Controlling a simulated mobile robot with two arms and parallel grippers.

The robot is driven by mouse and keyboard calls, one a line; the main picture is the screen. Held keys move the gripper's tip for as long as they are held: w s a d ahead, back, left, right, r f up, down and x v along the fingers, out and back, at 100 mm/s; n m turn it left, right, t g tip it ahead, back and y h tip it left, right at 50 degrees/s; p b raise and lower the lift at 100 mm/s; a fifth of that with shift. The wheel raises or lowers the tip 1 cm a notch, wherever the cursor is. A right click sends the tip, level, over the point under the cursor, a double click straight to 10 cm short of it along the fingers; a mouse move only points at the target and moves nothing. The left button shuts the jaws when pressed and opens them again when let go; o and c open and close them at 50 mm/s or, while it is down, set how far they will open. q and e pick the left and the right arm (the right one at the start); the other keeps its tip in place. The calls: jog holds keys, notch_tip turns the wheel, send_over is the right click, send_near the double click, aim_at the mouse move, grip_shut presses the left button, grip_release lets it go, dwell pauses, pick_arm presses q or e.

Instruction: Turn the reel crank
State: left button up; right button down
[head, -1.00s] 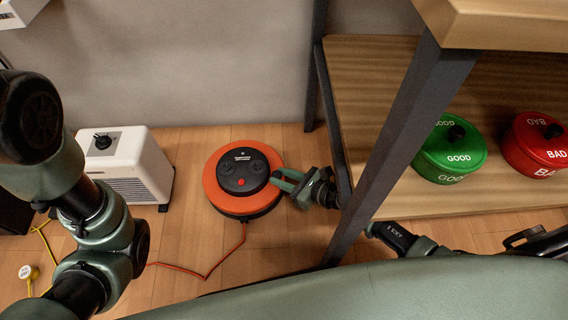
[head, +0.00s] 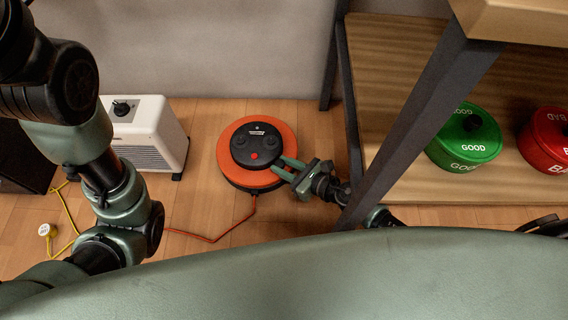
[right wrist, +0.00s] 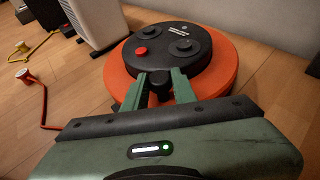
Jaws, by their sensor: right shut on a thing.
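The reel is an orange disc (head: 229,166) with a black hub (head: 257,146) that bears two round knobs and a red button. It lies on the floor in the middle of the head view, and also shows in the right wrist view (right wrist: 222,72). My right gripper (head: 286,166) reaches in from the lower right, its green fingers over the reel's rim beside the hub. In the right wrist view, the fingers are shut on a black crank knob (right wrist: 160,84) at the hub's near edge. My left arm crosses the left side; its gripper is out of view.
A white heater-like box (head: 150,130) stands left of the reel. A red cable (head: 215,240) runs from the reel, and a yellow cord with a plug (head: 45,230) lies further left. A dark shelf post (head: 425,110) stands right; the shelf holds green GOOD (head: 466,137) and red BAD (head: 545,140) pots.

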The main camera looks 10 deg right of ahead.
jog(key=shift+a, duration=0.1)
jog(key=c, duration=1.4)
grip_release()
jog(key=shift+c, duration=0.2)
jog(key=p+v, duration=0.1)
jog(key=v, duration=0.7)
